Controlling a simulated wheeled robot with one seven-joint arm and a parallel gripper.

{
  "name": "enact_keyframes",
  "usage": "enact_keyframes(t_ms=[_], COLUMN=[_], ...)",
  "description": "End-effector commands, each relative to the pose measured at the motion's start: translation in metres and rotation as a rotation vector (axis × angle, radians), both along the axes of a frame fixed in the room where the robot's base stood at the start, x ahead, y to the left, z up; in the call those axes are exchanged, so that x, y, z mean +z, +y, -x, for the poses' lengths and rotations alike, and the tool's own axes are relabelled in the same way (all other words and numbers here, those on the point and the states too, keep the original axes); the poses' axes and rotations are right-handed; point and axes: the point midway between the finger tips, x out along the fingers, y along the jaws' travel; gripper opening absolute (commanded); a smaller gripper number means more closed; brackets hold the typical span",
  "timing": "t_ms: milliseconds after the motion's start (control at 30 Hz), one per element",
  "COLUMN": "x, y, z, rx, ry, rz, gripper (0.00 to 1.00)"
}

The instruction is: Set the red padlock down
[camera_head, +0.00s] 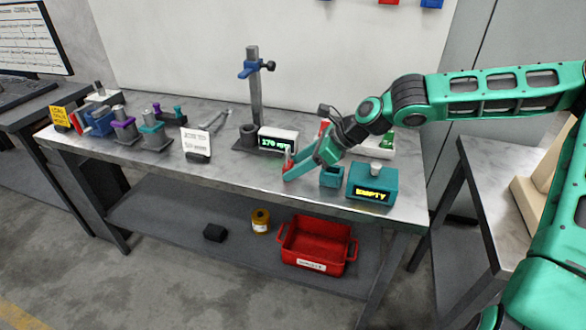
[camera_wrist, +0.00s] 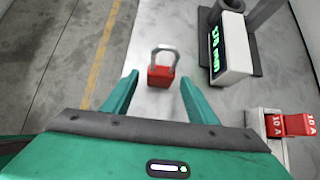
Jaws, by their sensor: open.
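The red padlock (camera_wrist: 160,76) has a grey shackle and rests on the grey bench top (camera_wrist: 200,100) near its front edge. In the head view the padlock (camera_head: 288,164) is partly hidden by a green finger. My gripper (camera_wrist: 159,84) is open, with one finger on either side of the padlock in the wrist view. Gaps show between the padlock and both fingers there. My gripper (camera_head: 299,168) is low over the bench in the head view.
A display box reading 170 (camera_head: 278,140) and a clamp stand (camera_head: 254,90) stand behind the padlock. A teal box marked EMPTY (camera_head: 372,183) and a small teal block (camera_head: 331,177) are to the right. A red crate (camera_head: 318,246) sits on the lower shelf.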

Motion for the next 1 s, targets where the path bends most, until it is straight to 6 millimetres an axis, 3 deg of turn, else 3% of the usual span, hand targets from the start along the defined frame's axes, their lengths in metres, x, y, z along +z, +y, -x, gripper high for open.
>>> enact_keyframes(t_ms=[500,1000], x=[0.058,0.070], y=[-0.057,-0.066], z=[0.019,0.024], rx=[-0.004,-0.001], ry=[0.000,0.001], rz=[0.002,0.002], gripper=[0.53,0.53])
